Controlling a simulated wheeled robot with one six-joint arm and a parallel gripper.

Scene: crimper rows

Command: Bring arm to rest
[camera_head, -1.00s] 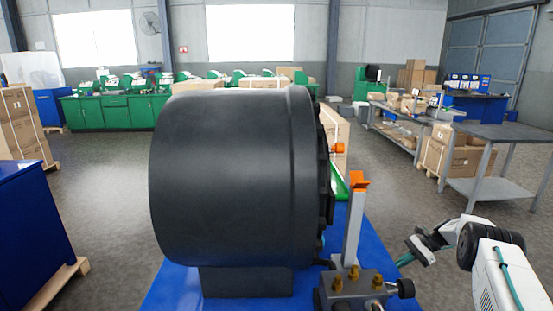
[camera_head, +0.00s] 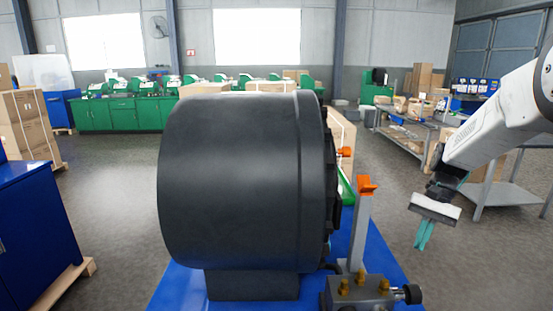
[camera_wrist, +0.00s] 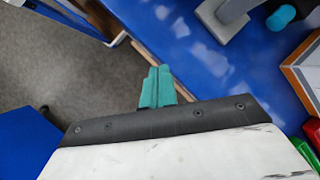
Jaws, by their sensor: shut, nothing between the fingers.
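My gripper (camera_head: 423,236) hangs at the right of the head view, its teal fingers together, pointing down and empty. It is in the air to the right of the crimper, apart from it. In the wrist view the closed teal fingers (camera_wrist: 157,88) show against the blue base and the grey floor. My white arm reaches in from the right edge of the head view. The big dark crimper (camera_head: 240,185) stands on a blue base (camera_head: 385,262), with an orange-tipped post (camera_head: 358,230) at its right side.
A blue cabinet (camera_head: 40,235) stands at the left. Stacked cartons (camera_head: 28,125) are behind it. Green benches (camera_head: 125,112) line the back. A grey table (camera_head: 505,197) stands behind my arm at the right. The floor (camera_head: 440,280) below my gripper is clear.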

